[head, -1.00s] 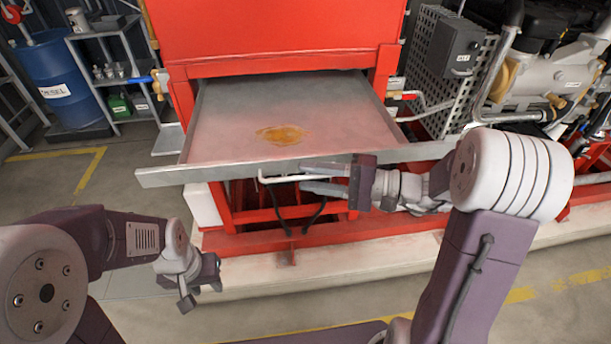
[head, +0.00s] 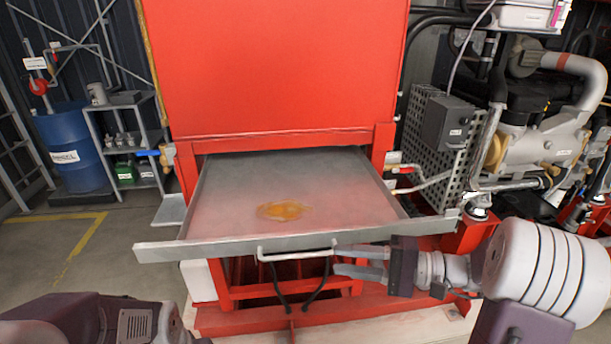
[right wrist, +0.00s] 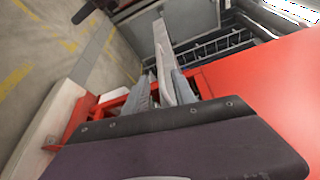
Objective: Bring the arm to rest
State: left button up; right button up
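My right gripper (head: 338,261) is open and empty, just right of the white handle (head: 297,254) on the drawn-out metal tray (head: 222,243). Its two fingers point left, one above the other, below the tray's front lip. They look clear of the handle, though the fingertips are close to its right end. In the right wrist view the spread fingers (right wrist: 162,90) show with the tray's pale front edge (right wrist: 163,45) beyond and between them. Of my left arm only a part shows at the lower left of the head view; its gripper is out of the picture.
The tray juts out of the red housing (head: 270,70) and carries an orange-brown puddle (head: 283,210). A red frame (head: 290,292) stands below. Pump machinery (head: 540,130) is at right, a blue drum (head: 72,150) and shelf (head: 125,140) at left. Floor at left is clear.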

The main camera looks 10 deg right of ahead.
jog(key=s+a+r+n+g+p, duration=0.4)
jog(key=a+r+g, duration=0.1)
jog(key=a, duration=0.3)
jog(key=s+a+f+n+g+h+p, duration=0.25)
jog(key=s+f+g+h, duration=0.25)
jog(key=s+f+h, duration=0.5)
jog(key=s+d+f+n+t+h, duration=0.15)
jog(key=d+f+h, duration=0.35)
jog(key=d, duration=0.5)
jog(key=w+d+f+m+t, duration=0.1)
jog(key=w+d+f+t, duration=0.1)
jog(key=w, duration=0.4)
jog(key=shift+w+d+f+m+t+h+p, duration=0.2)
jog(key=shift+d+m+t+h+p, duration=0.15)
jog(key=shift+d+t, duration=0.45)
